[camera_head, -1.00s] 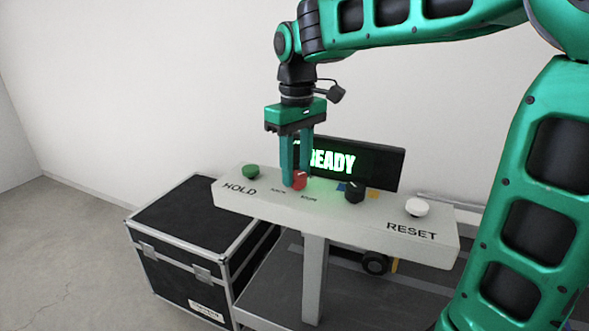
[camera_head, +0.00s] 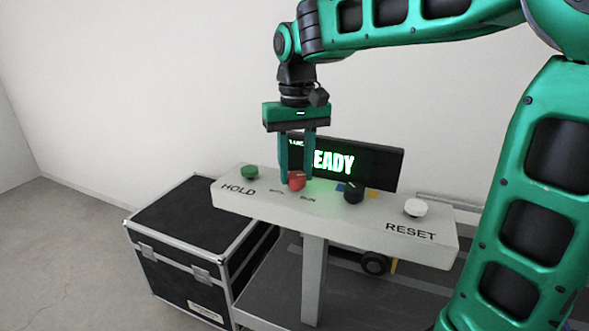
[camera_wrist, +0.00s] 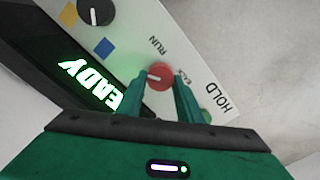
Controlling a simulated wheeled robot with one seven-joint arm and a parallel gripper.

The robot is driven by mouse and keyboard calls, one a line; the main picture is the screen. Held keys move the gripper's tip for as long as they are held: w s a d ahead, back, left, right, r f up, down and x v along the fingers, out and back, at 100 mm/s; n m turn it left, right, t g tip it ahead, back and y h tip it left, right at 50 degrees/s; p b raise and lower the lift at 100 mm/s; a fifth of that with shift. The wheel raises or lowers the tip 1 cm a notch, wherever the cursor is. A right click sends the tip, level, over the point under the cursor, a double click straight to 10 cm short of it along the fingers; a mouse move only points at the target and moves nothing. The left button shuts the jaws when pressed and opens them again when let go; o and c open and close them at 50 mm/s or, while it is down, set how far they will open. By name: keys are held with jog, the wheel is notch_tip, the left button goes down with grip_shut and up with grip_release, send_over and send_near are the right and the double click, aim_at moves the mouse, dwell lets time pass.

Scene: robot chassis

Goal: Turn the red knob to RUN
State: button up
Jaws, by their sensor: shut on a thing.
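The red knob (camera_head: 296,181) stands on the pale console, between the green HOLD button and a black knob. My gripper (camera_head: 297,179) points down over it, one finger on each side, shut on it. In the wrist view the red knob (camera_wrist: 160,76) sits between the fingertips of my gripper (camera_wrist: 162,86). A pale line on its top runs roughly sideways, toward the left of that picture. The RUN label (camera_wrist: 155,45) lies just above the knob there.
The console (camera_head: 385,233) also carries a green button (camera_head: 250,173), a black knob (camera_head: 354,191) and a white RESET button (camera_head: 415,208). A lit display (camera_head: 383,164) behind reads READY, partly covered by a finger. A black case (camera_head: 184,263) stands at lower left.

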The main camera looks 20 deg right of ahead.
aim_at(296, 174)
jog(key=shift+w+r, duration=0.1)
jog(key=shift+w, duration=0.05)
jog(key=o, duration=1)
jog(key=shift+o, duration=0.2)
notch_tip(296, 174, up, 11)
jog(key=shift+f, duration=0.2)
